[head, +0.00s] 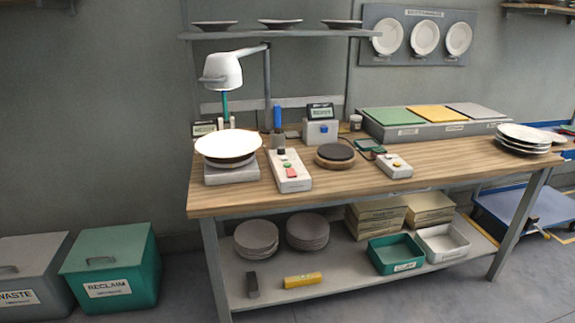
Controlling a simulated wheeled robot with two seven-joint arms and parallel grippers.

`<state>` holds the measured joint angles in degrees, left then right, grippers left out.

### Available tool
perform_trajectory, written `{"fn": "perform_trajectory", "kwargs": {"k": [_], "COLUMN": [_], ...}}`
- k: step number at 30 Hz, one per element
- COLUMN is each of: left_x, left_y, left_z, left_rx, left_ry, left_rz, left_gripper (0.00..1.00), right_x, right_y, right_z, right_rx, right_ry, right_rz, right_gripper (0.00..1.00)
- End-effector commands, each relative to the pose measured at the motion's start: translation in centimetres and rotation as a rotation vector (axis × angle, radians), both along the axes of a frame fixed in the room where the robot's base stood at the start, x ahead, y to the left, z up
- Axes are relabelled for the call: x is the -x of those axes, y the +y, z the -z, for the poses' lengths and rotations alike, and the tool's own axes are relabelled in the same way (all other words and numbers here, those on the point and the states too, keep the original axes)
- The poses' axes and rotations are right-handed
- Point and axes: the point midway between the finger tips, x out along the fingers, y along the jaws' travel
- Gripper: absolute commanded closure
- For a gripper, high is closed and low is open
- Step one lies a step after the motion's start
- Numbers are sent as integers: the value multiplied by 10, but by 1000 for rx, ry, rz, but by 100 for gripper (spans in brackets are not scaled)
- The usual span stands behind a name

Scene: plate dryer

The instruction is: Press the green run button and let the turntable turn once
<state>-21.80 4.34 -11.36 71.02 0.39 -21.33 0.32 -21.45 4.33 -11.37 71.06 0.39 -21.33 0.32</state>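A white control box (293,185) stands on the wooden bench, left of its middle. On its top are a green button (287,164) and a red button (291,173), with a dark knob (281,151) at the far end. Left of it, a white plate (228,146) with a dark rim lies over a grey base (231,174); the turntable is hidden under the plate. A white dryer hood (221,68) hangs above the plate, with a teal part reaching down. I cannot tell whether the plate is turning. Neither of my grippers is in view.
A dark round pad (335,153) and a smaller white box (394,166) with buttons lie to the right. A blue-button device (321,131), coloured panels (435,116) and stacked plates (521,145) stand farther along. The front strip of the bench (350,183) is clear.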

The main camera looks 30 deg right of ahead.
Motion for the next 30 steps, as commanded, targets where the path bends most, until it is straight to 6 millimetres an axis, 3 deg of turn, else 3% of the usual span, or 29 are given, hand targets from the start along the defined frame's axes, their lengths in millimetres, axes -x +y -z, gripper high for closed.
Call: {"fn": "perform_trajectory", "kwargs": {"k": [9, 30], "left_x": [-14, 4], "left_y": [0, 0], "left_z": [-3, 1], "left_rx": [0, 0], "left_ry": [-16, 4], "left_rz": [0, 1], "left_gripper": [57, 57], "right_x": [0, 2], "right_y": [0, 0], "right_z": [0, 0], "right_rx": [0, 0], "right_ry": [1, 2], "right_rz": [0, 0], "right_gripper": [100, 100]}}
